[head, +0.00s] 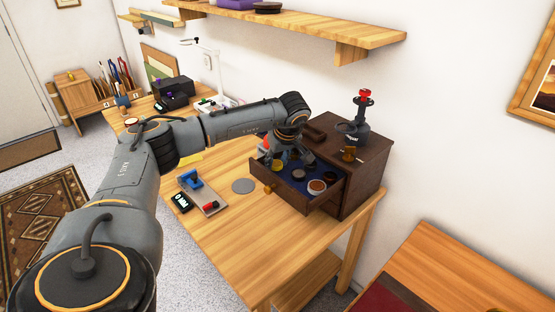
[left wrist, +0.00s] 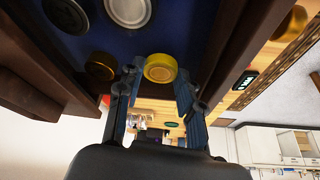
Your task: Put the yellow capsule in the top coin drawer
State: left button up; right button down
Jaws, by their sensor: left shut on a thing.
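The yellow capsule (left wrist: 160,68) is a round disc between the fingers of my left gripper (left wrist: 158,92) in the left wrist view. In the head view my left gripper (head: 284,157) points down over the open top coin drawer (head: 312,203), and the arm partly covers its back left part. The gripper is shut on the capsule, inside or just over the drawer; its exact height is hard to tell. The drawer has a blue lining and holds several round coins or capsules, including a white-rimmed one (head: 317,187) and a bronze one (left wrist: 100,66). My right gripper is not in view.
The brown coin cabinet (head: 368,170) carries a black stand with a red knob (head: 364,97). A grey tray with a blue tool (head: 191,179), a grey disc (head: 243,185) and a small black display (head: 181,203) lie on the wooden table (head: 240,235). The table's front is clear.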

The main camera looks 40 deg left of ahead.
pick_arm(q)
jog(key=shift+f, duration=0.3)
jog(key=shift+f, duration=0.15)
jog(key=o, duration=0.8)
jog(key=shift+o, duration=0.2)
jog(key=b+v, duration=0.1)
jog(key=v, duration=1.1)
jog(key=shift+r, duration=0.2)
